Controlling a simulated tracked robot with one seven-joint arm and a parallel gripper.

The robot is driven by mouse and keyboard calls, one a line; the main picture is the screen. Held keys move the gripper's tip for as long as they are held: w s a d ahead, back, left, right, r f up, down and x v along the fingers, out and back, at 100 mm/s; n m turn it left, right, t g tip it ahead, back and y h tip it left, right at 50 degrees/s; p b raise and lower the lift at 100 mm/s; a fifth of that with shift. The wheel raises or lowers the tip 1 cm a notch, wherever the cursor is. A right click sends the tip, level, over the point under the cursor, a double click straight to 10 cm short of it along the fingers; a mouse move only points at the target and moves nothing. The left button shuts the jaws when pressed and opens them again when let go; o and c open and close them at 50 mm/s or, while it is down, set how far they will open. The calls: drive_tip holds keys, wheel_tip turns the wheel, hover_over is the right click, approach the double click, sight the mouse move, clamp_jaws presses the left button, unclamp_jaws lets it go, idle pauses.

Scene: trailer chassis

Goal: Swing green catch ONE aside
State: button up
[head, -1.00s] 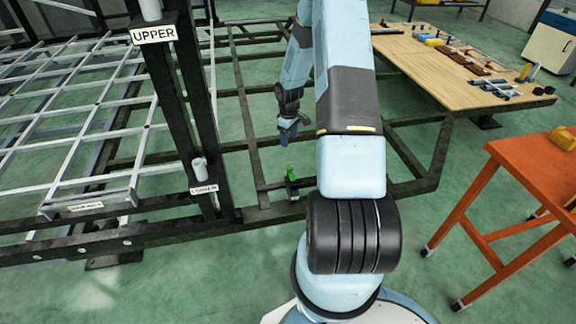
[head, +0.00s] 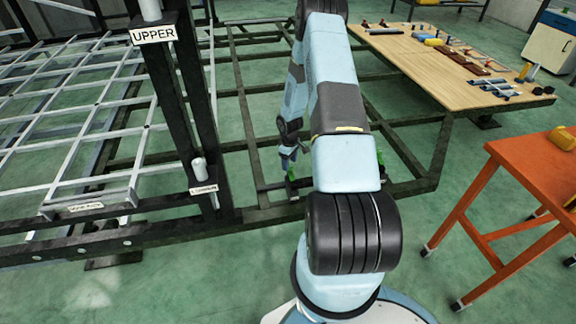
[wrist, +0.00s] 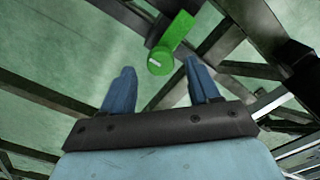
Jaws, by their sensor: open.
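A green catch (wrist: 175,37) with a round knob and a flat lever shows in the wrist view, just beyond and between my fingertips. In the head view, a green catch (head: 291,175) stands on the dark chassis frame right at my gripper (head: 288,160), which partly hides it. In the wrist view, my gripper (wrist: 160,78) is open, with its two blue fingers apart and nothing between them. A second green piece (head: 380,158) shows just right of my arm. I can read no number on either green piece.
Dark frame bars (head: 250,120) surround the catch. A black post (head: 180,95) with an "UPPER" label and a white grid (head: 80,120) stand left. A wooden table (head: 440,65) with tools is at the back right. An orange table (head: 535,165) stands at the right.

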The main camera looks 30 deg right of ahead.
drive_tip(key=shift+f, duration=0.95)
drive_tip(key=shift+c, duration=0.3)
